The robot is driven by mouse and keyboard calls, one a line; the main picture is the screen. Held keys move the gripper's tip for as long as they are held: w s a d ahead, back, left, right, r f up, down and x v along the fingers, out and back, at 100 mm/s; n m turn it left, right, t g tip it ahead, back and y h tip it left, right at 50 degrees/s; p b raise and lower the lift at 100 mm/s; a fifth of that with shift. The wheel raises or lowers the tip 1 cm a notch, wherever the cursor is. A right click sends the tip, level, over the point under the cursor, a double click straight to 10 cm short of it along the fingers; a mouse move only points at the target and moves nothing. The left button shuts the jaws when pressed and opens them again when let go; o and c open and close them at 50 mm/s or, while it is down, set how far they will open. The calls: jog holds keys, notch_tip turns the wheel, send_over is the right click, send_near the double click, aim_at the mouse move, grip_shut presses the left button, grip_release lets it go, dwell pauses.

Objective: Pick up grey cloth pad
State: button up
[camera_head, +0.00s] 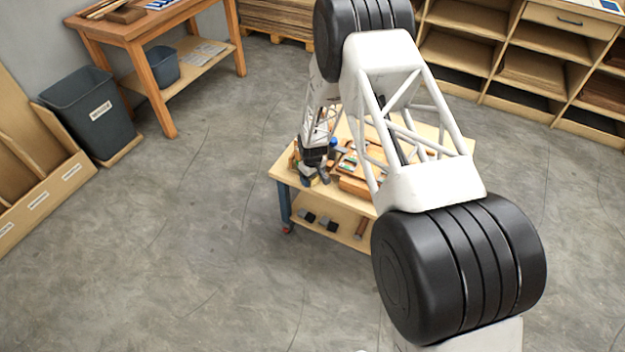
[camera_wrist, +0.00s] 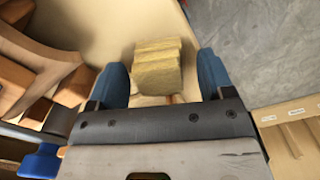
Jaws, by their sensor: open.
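No plainly grey cloth pad shows on the tabletop. In the wrist view a yellowish-tan, layered, folded-looking pad (camera_wrist: 158,68) lies on the pale wooden tabletop (camera_wrist: 108,30), ahead of and between my gripper's fingers; I cannot tell whether it is the cloth pad. My gripper (camera_wrist: 163,75) is open, with one blue finger on each side of the pad and a gap on both sides. In the head view my gripper (camera_head: 316,178) is low over the left end of the small work table (camera_head: 286,177), and the pad is not clearly visible there.
Brown wooden pieces (camera_wrist: 35,70) stand close left of my gripper in the wrist view, with a blue item (camera_wrist: 40,162) nearby. The table edge is close on the right. A lower shelf (camera_head: 345,229) holds dark blocks. Open floor surrounds the table.

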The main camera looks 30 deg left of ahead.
jog(key=c, duration=1.1)
jog(key=shift+o, duration=0.2)
jog(key=shift+r, duration=0.15)
jog(key=shift+r, duration=0.75)
notch_tip(320, 180, up, 2)
jog(key=s+d+r, duration=0.1)
jog(key=s+d, duration=0.9)
jog(key=s, duration=0.2)
jog(key=shift+s, duration=0.2)
jog(key=shift+d+r, duration=0.1)
jog(key=o, duration=0.3)
jog(key=shift+c, duration=0.8)
